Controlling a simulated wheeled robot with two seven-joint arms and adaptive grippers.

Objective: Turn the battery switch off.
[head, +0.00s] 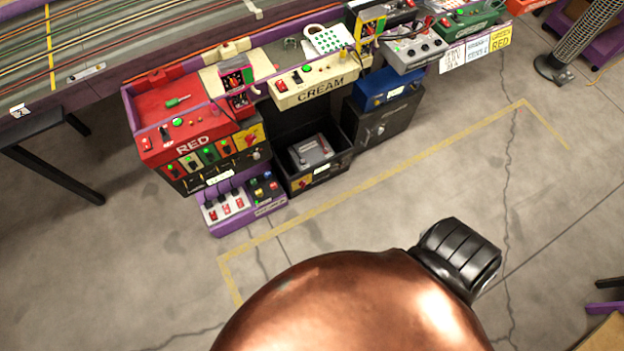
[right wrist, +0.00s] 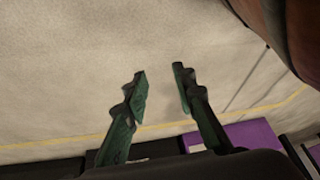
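A grey battery (head: 311,150) sits in a black open box (head: 343,160) on the floor below the cream station. A small red switch on a yellow plate (head: 302,183) is on the box's front; its setting is too small to read. Another yellow plate with a red knob (head: 251,138) is on the red station's lower right. I cannot tell for certain which one is the battery switch. My right gripper (right wrist: 161,87) is open and empty in the right wrist view, over bare floor. Neither gripper shows in the head view.
The red station (head: 188,118) and cream station (head: 325,84) line the track table. A purple charger shelf (head: 222,229) juts out left of the battery box. A dark cabinet (head: 385,125) stands to its right. Floor inside the yellow tape (head: 375,180) is clear.

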